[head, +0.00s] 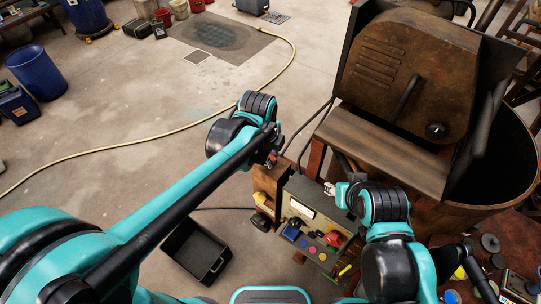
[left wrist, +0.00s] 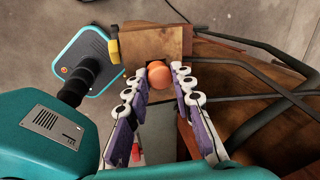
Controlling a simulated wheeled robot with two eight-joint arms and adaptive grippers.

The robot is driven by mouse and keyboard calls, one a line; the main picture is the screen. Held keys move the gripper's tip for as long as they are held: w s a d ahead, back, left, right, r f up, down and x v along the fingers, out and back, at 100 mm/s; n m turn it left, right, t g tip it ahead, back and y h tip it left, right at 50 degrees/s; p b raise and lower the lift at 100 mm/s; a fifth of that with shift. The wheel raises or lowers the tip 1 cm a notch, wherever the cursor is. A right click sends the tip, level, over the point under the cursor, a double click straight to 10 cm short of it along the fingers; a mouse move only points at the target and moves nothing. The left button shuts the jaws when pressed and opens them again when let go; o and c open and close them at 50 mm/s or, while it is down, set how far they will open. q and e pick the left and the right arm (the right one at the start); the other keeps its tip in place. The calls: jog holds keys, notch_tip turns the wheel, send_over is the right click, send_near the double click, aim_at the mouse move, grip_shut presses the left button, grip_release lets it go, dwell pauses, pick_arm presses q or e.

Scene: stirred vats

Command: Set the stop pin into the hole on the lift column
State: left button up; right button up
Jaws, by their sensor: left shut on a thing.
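The stop pin shows as a round orange knob (left wrist: 158,76) between the fingertips of my left gripper (left wrist: 159,72) in the left wrist view. My left gripper is shut on it. The pin's shaft is hidden behind the knob. The rusty brown lift column (left wrist: 165,42) is right beyond the knob; I cannot tell whether the pin touches it or enters it. The hole is not visible. In the head view my left gripper (head: 272,161) is small, at the top of the brown column (head: 268,180). My right gripper (head: 330,188) is over the control box; its fingers are too small to read.
A control box (head: 293,213) with coloured buttons stands right of the column. A rusty vat with a raised cover (head: 408,75) fills the upper right. Dark pipes (left wrist: 262,46) run beside the column. A black bin (head: 197,250) and a hose (head: 150,146) lie on the floor.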

pick_arm(q)
jog(key=o, duration=1)
jog(key=v, duration=1.2)
